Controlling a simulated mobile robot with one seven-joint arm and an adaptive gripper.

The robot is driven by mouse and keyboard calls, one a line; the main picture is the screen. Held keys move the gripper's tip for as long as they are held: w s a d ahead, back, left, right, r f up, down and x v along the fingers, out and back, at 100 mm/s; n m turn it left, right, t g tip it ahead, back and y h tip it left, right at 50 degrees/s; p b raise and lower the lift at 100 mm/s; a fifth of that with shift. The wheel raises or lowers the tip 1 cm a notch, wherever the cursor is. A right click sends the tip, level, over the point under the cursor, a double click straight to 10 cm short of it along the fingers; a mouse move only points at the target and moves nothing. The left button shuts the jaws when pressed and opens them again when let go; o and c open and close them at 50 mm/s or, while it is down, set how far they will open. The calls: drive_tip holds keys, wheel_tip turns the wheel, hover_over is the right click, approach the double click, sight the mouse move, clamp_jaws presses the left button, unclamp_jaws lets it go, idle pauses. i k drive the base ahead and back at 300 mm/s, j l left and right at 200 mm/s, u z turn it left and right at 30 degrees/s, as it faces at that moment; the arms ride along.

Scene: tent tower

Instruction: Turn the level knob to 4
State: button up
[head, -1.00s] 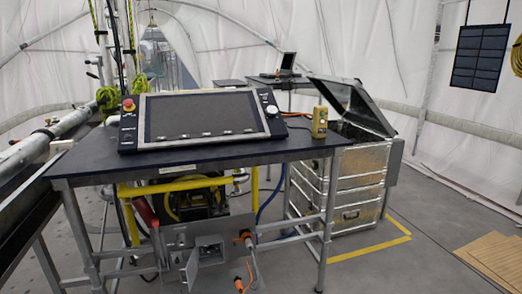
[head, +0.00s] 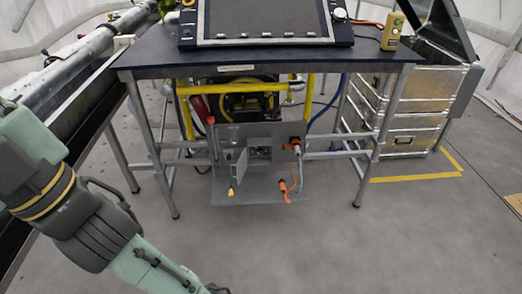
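The control console (head: 265,22) lies tilted on the dark table (head: 270,55), its top cut off by the picture's upper edge. A round white knob (head: 339,13) sits on the console's right strip. It is the only large dial in view, but its label, marks and pointer are too small to read, so I cannot tell its setting. My arm comes in at the lower left, well away from the console, and runs out past the bottom edge. My gripper is not clearly in view. Nothing touches the knob.
A yellow handheld device (head: 392,31) stands at the table's right end. Below the table is a grey panel (head: 250,170) with orange plugs. Metal cases (head: 405,132) with an open lid stand to the right. A pipe rig is at left. The floor in front is clear.

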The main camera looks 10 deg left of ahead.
sight(260, 151)
drive_tip(key=i+l, duration=0.1)
drive_tip(key=i, duration=0.35)
drive_tip(key=i+l, duration=0.1)
drive_tip(key=i, duration=0.35)
